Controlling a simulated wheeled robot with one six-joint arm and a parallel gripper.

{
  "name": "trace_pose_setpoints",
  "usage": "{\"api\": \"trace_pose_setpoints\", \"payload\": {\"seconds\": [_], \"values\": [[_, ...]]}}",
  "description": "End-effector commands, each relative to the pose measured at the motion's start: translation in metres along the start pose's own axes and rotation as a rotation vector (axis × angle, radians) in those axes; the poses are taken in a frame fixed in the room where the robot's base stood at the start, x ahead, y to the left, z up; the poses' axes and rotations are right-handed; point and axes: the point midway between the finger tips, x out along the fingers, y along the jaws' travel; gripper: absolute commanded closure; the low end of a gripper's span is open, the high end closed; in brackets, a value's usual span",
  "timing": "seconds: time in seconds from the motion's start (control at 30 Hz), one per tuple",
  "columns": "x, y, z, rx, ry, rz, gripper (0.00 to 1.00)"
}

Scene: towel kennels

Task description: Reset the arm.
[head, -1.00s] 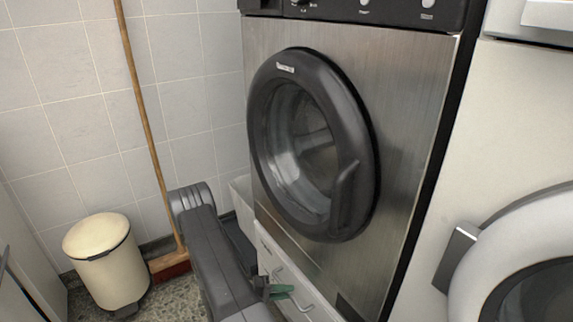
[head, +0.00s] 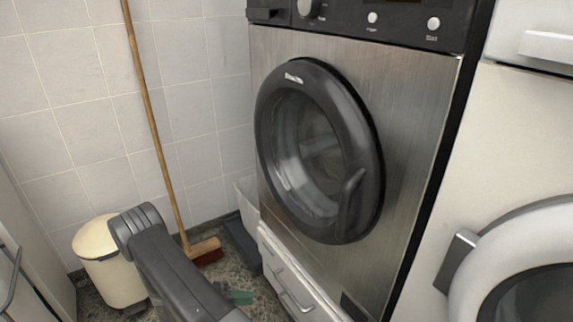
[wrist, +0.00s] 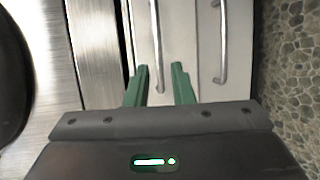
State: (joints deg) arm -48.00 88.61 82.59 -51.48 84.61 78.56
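My gripper (wrist: 159,80) shows in the wrist view with its two green fingers apart and nothing between them. It faces the white drawer front (wrist: 190,45) below the washing machine, near a metal handle (wrist: 157,45). I cannot tell whether the fingers touch the drawer. In the head view my dark arm crosses the lower middle, and a little green of the gripper (head: 240,297) shows beside the drawer (head: 290,285).
A steel washing machine (head: 420,120) with a closed dark round door (head: 320,150) stands at centre. A white machine (head: 520,140) is at right. A cream bin (head: 100,262) and a broom (head: 150,110) stand by the tiled wall. Pebbled floor (wrist: 285,90) lies beside the drawer.

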Motion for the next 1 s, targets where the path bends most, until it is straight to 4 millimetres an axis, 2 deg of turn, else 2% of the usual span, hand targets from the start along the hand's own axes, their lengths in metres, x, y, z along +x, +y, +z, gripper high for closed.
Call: {"api": "trace_pose_setpoints", "payload": {"seconds": [0.03,1.0], "values": [[-0.012,0.002,0.0,0.001,0.003,0.0,0.78],[-0.002,0.011,0.03,-1.018,0.147,0.279,0.78]]}}
